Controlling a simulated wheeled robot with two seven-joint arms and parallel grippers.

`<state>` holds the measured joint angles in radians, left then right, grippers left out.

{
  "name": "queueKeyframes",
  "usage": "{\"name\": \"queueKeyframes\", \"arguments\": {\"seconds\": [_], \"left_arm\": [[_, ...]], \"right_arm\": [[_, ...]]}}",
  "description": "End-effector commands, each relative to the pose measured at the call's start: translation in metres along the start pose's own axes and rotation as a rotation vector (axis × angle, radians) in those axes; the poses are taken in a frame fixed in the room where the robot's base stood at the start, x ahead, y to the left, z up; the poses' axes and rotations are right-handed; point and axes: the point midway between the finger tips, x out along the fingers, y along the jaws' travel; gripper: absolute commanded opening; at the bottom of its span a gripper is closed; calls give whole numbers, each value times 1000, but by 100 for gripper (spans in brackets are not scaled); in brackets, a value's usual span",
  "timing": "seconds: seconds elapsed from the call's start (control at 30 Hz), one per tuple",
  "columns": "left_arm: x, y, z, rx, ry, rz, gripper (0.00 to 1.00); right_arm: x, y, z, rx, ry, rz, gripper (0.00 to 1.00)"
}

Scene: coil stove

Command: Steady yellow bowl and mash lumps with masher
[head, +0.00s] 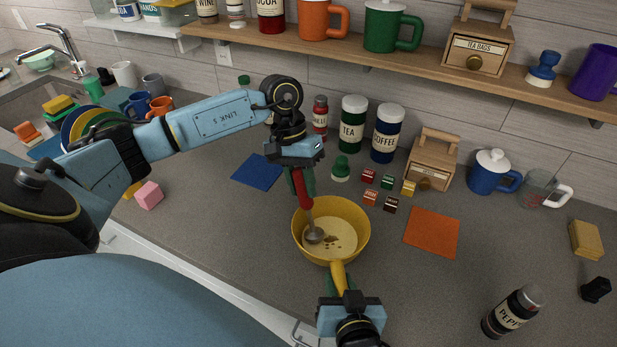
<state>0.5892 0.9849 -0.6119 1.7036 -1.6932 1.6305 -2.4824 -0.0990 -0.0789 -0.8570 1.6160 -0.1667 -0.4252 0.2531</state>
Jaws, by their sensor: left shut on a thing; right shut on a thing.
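The yellow bowl (361,240) stands on the grey counter with pale contents and a few brown lumps (333,243) in it. Its yellow handle points towards me, and my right gripper (338,284) is shut on that handle. My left gripper (301,182) is above the bowl's far left rim, shut on the red handle of the masher (306,201). The masher tilts slightly, and its grey metal head is down inside the bowl at the left, beside the lumps. Whether the head touches the bottom cannot be told.
A blue mat (257,171) lies left of the bowl and an orange mat (432,232) right of it. Small coloured cubes (388,182), tea and coffee canisters (352,124) and a wooden box (432,160) stand behind.

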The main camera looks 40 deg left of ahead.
Motion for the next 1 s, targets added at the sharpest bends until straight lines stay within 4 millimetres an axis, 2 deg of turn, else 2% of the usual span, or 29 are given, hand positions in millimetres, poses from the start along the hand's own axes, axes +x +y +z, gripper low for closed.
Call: {"name": "queueKeyframes", "arguments": {"seconds": [0.1, 0.77, 1.0], "left_arm": [[3, 12, -7, 4, 0, 5, 2], [13, 61, -41, 5, 1, 3, 2], [10, 42, -29, 1, 0, -1, 2]], "right_arm": [[0, -1, 0, 1, 1, -1, 2], [0, -1, 0, 0, 1, -2, 2], [0, -1, 0, 1, 1, -1, 2]]}}
